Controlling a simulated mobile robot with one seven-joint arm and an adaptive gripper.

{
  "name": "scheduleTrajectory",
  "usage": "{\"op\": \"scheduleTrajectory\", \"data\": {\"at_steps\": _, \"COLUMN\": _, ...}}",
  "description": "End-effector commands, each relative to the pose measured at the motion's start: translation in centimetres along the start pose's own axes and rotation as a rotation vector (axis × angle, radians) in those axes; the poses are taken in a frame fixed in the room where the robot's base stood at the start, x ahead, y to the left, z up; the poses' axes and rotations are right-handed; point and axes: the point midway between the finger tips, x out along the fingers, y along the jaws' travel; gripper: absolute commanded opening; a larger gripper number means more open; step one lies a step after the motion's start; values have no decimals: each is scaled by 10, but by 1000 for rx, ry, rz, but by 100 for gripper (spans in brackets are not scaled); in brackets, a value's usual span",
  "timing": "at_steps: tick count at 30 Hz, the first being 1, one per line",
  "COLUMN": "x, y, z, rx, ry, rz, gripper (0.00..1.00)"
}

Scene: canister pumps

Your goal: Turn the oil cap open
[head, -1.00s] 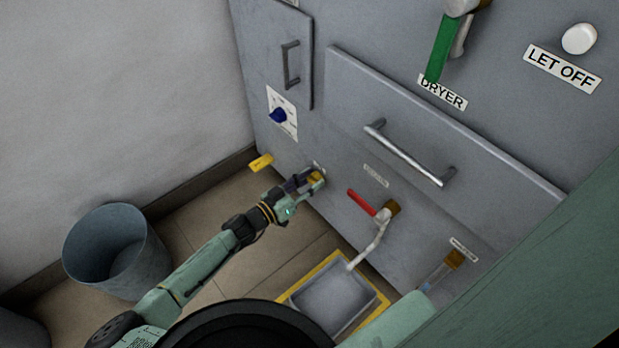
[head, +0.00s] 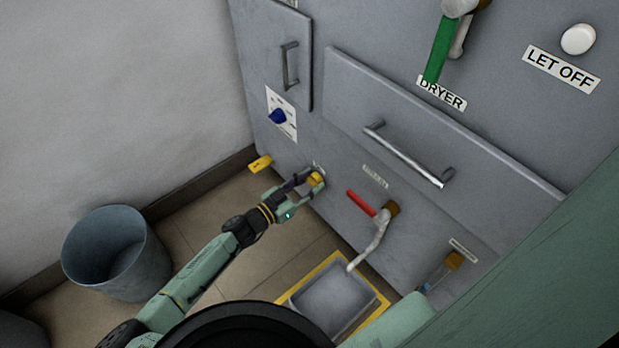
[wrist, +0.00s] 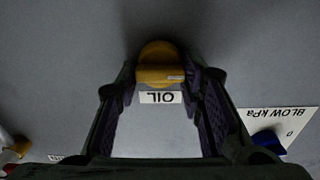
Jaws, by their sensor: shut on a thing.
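The yellow oil cap (head: 316,179) sits low on the grey machine front, left of the red-handled tap. In the wrist view the cap (wrist: 161,64) is a rounded yellow knob with a small pale mark, and the OIL label (wrist: 161,97) shows upside down beside it. My gripper (head: 305,185) reaches the panel here. Its fingers (wrist: 161,80) lie on both sides of the cap and are shut on it. The cap's sides are partly hidden by the fingertips.
A blue knob (head: 278,116) is above left, and a yellow tag or lever (head: 260,164) juts out left of the cap. The red-handled tap (head: 362,203) stands right, over a yellow-rimmed tray (head: 376,306). A grey bucket (head: 113,250) stands on the floor at left.

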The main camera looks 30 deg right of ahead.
Motion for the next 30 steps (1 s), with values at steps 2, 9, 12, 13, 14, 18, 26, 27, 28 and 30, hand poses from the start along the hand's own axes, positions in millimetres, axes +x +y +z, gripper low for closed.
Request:
{"op": "scheduleTrajectory", "data": {"at_steps": 2, "x": 0, "y": 0, "z": -1, "rx": 2, "ry": 1, "rz": 1, "gripper": 35}}
{"op": "scheduleTrajectory", "data": {"at_steps": 9, "x": 0, "y": 0, "z": 0, "rx": 0, "ry": 1, "rz": 0, "gripper": 51}}
{"op": "scheduleTrajectory", "data": {"at_steps": 12, "x": 0, "y": 0, "z": 0, "rx": 0, "ry": 1, "rz": 0, "gripper": 54}}
{"op": "scheduleTrajectory", "data": {"at_steps": 13, "x": 0, "y": 0, "z": 0, "rx": 0, "ry": 0, "rz": 0, "gripper": 54}}
{"op": "scheduleTrajectory", "data": {"at_steps": 14, "x": 0, "y": 0, "z": 0, "rx": 0, "ry": 0, "rz": 0, "gripper": 54}}
{"op": "scheduleTrajectory", "data": {"at_steps": 18, "x": 0, "y": 0, "z": 0, "rx": -1, "ry": 0, "rz": 0, "gripper": 54}}
{"op": "scheduleTrajectory", "data": {"at_steps": 26, "x": -28, "y": -1, "z": 0, "rx": 0, "ry": -2, "rz": -3, "gripper": 54}}
{"op": "scheduleTrajectory", "data": {"at_steps": 27, "x": -37, "y": -2, "z": 0, "rx": 1, "ry": -2, "rz": -5, "gripper": 54}}
{"op": "scheduleTrajectory", "data": {"at_steps": 28, "x": -43, "y": -2, "z": 0, "rx": 1, "ry": -2, "rz": -4, "gripper": 54}}
{"op": "scheduleTrajectory", "data": {"at_steps": 30, "x": -60, "y": -2, "z": 0, "rx": 1, "ry": -3, "rz": -5, "gripper": 54}}
